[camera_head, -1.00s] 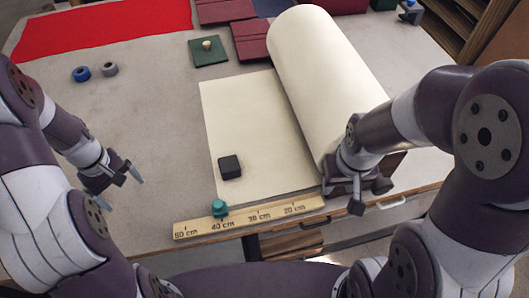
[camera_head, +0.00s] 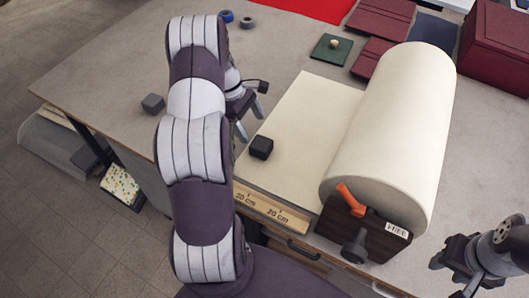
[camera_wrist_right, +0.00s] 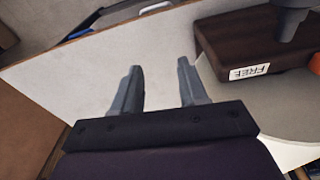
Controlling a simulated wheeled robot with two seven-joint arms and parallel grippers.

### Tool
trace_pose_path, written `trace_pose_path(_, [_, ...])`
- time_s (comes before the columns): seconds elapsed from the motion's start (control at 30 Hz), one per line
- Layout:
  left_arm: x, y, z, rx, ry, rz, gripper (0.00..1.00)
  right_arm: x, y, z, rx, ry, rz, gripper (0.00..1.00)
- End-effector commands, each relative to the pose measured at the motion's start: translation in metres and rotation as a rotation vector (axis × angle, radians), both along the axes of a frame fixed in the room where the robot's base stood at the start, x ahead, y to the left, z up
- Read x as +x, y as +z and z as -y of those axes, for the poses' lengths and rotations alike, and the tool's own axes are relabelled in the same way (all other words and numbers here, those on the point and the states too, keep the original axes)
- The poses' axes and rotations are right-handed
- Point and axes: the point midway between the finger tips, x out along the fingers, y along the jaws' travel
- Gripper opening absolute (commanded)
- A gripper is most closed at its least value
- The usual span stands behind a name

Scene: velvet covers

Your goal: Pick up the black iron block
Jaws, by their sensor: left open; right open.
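The black iron block (camera_head: 261,148) is a small dark cube resting on the flat cream sheet (camera_head: 308,108), near its left edge. My left gripper (camera_head: 249,119) is open and empty, pointing down just behind and left of the block in the head view, apart from it. The left arm covers part of the table beside it.
A wooden ruler (camera_head: 270,207) lies along the front edge. A grey block (camera_head: 153,103) sits near the table's left edge.

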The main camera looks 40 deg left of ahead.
Motion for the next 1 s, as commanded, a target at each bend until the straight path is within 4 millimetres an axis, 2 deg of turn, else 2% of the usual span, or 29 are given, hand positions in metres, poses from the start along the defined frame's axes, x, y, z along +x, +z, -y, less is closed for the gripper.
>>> trace_pose_path(0.07, [0.000, -0.015, 0.008, -0.003, -0.002, -0.004, 0.94, 0.001, 0.002, 0.000, 0.000, 0.000, 0.004, 0.43])
trace_pose_path(0.27, [0.002, -0.037, 0.017, -0.002, -0.003, -0.004, 0.94, 0.001, 0.014, 0.000, 0.000, 0.000, 0.004, 0.43])
trace_pose_path(0.4, [0.005, -0.060, 0.022, -0.003, -0.004, -0.006, 0.94, 0.001, 0.031, 0.000, 0.000, 0.000, 0.004, 0.43])
trace_pose_path(0.5, [0.007, -0.078, 0.028, -0.002, -0.005, -0.003, 0.94, 0.001, 0.033, 0.000, 0.000, 0.000, 0.004, 0.43])
trace_pose_path(0.6, [0.007, -0.085, 0.030, 0.000, -0.004, -0.002, 0.94, 0.001, 0.033, 0.000, 0.000, 0.000, 0.004, 0.43])
trace_pose_path(0.77, [0.008, -0.087, 0.030, 0.001, -0.004, -0.001, 0.94, 0.001, 0.032, 0.000, 0.000, 0.000, 0.004, 0.43])
trace_pose_path(0.8, [0.007, -0.087, 0.030, 0.001, -0.004, -0.001, 0.87, 0.001, 0.032, 0.000, 0.000, 0.000, 0.004, 0.43])
trace_pose_path(0.87, [0.007, -0.086, 0.030, 0.001, -0.004, -0.001, 0.68, 0.001, 0.032, 0.000, 0.000, 0.000, 0.003, 0.43])
trace_pose_path(1.0, [0.007, -0.086, 0.029, 0.000, -0.004, -0.001, 0.22, 0.001, 0.032, 0.000, 0.000, 0.000, 0.003, 0.43])
